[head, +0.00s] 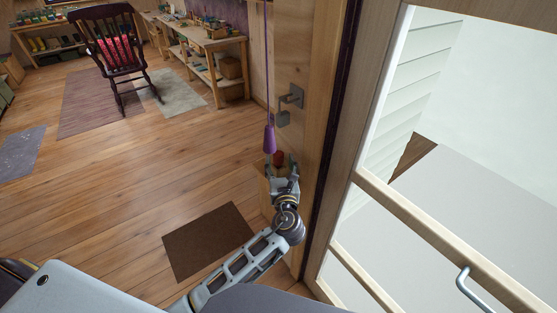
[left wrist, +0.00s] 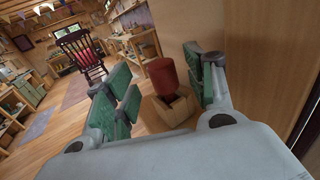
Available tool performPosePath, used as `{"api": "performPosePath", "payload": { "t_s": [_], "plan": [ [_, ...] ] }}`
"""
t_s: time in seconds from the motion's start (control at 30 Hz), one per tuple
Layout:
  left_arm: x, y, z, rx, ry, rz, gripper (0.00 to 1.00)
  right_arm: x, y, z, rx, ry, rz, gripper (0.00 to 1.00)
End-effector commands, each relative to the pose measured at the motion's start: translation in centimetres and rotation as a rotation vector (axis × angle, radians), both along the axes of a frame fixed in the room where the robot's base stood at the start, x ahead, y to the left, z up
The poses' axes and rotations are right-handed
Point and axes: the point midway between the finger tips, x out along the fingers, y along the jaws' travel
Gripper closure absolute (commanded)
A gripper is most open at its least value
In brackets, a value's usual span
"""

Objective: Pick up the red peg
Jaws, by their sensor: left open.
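The red peg (left wrist: 167,80) stands in a dark slot of a wooden block (left wrist: 168,117) in the left wrist view. It looks slightly tilted there. In the head view the peg (head: 278,158) is a small red shape just beyond my left gripper (head: 282,172), by the door frame. My left gripper is open, and its green finger pads (left wrist: 160,90) stand on either side of the peg. I see a gap between the left pads and the peg; the right pad is closer to it. The peg's lower end is hidden in the block. My right gripper is not in view.
A purple pull handle (head: 269,138) hangs on a cord just above my left gripper. A wooden door with a metal handle (head: 291,97) stands close on the right. A brown mat (head: 208,240) lies on the floor. A rocking chair (head: 112,45) and workbench (head: 215,45) are farther back.

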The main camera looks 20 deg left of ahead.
Motion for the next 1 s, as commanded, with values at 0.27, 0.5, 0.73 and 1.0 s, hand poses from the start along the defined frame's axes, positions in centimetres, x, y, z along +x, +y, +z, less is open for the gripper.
{"api": "performPosePath", "payload": {
  "t_s": [0.27, 0.5, 0.73, 1.0],
  "plan": [
    [0.8, 0.3, 0.0, 0.001, 0.0, 0.0, 0.46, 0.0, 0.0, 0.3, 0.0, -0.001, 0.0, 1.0],
    [3.0, 1.3, -0.1, 0.0, -0.001, 0.001, 0.46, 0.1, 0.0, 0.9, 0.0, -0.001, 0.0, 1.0],
    [4.7, 1.9, -0.2, 0.0, 0.0, 0.001, 0.46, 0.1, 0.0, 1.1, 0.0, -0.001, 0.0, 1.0],
    [4.8, 2.0, -0.3, 0.0, 0.0, 0.0, 0.46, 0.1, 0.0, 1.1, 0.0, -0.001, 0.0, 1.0]
  ]
}}
